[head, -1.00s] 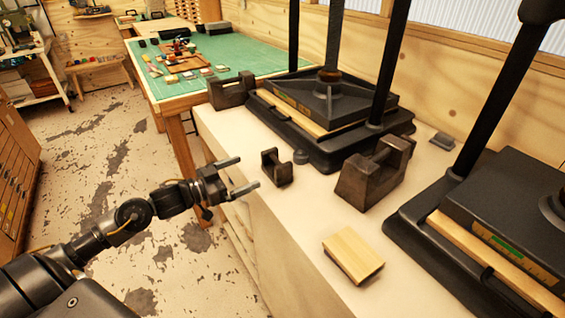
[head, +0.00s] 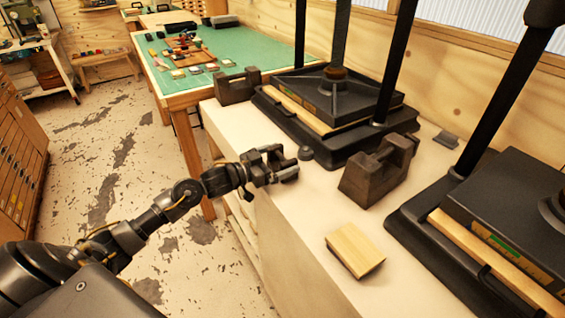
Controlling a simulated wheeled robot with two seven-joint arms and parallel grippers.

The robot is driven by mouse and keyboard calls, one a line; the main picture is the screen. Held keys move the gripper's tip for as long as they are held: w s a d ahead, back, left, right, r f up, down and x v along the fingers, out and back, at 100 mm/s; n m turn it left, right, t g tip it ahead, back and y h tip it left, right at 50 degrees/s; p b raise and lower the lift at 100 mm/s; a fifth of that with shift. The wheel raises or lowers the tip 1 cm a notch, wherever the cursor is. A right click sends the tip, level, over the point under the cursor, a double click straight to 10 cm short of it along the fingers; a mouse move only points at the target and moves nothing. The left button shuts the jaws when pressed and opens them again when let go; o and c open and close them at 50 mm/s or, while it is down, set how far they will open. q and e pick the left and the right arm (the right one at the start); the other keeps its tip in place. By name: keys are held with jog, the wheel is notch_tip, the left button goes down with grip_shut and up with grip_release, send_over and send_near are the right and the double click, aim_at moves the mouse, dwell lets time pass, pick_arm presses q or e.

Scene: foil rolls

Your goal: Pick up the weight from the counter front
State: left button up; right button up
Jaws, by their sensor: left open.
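The small dark weight (head: 278,157) stands at the front edge of the pale counter, partly hidden by my left gripper. My left gripper (head: 280,166) reaches in from the left over the counter's edge. Its jaws are open, with one finger on the far side of the weight and one on the near side. I cannot tell whether the fingers touch it. My right gripper is not in view.
A larger dark weight (head: 378,170) stands to the right, and another (head: 237,87) at the counter's far end. Black presses (head: 335,105) stand behind. A wooden block (head: 355,249) lies near the front edge. The counter (head: 300,222) between is bare.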

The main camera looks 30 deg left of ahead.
pick_arm(q)
jog(key=shift+w+d, duration=0.25)
jog(key=shift+w, duration=0.1)
jog(key=c, duration=1.7)
jog(key=shift+a+r, duration=0.1)
jog(key=shift+r, duration=0.05)
